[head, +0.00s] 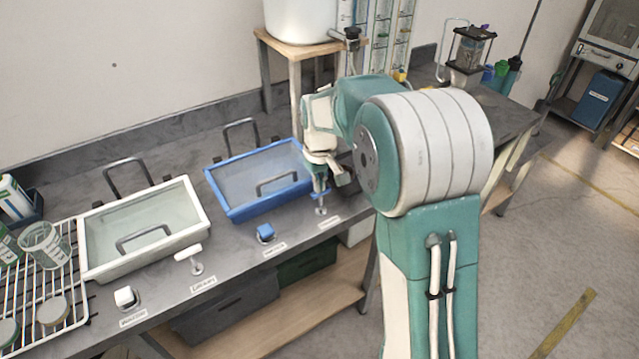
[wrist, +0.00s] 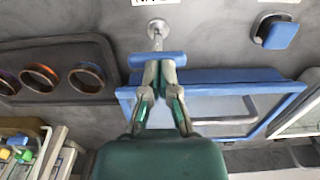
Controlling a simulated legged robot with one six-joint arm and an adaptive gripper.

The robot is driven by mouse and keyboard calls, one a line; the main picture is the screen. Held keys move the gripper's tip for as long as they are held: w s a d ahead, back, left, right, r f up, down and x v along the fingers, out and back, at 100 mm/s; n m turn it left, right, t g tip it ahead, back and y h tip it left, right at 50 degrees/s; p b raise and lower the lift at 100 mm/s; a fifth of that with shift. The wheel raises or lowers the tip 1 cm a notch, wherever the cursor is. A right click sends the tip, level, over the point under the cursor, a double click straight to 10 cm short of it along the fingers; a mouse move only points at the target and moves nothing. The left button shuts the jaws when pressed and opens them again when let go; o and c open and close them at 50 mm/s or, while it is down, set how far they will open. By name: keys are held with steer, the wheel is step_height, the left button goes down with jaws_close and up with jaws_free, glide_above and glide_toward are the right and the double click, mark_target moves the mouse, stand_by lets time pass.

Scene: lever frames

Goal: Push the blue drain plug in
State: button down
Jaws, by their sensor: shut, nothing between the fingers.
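A blue T-shaped handle (head: 319,196) stands on a metal stem in front of the blue-rimmed basin (head: 247,211). In the wrist view, its blue bar (wrist: 136,61) lies right at my fingertips, with the stem and round base beyond. A square blue knob (head: 266,232) sits to its left on the counter; it also shows in the wrist view (wrist: 281,34). The labels are too small to tell which is the drain plug. My gripper (head: 318,184) is shut and empty, pointing down at the T-handle. I cannot tell whether it touches the bar.
A white-rimmed basin (head: 95,272) stands to the left, with a white T-handle (head: 188,252) and a square white knob (head: 126,297) in front. A wire rack (head: 68,318) with a glass is at far left. The counter between the two basins is narrow but clear.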

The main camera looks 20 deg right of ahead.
mark_target(321, 196)
steer(key=shift+d, duration=0.25)
steer(key=shift+f, duration=0.45)
step_height(321, 196, down, 2)
steer(key=shift+f, duration=0.15)
steer(key=shift+s+f, duration=0.15)
steer(key=shift+f, duration=0.05)
step_height(321, 196, up, 15)
steer(key=shift+f, duration=0.15)
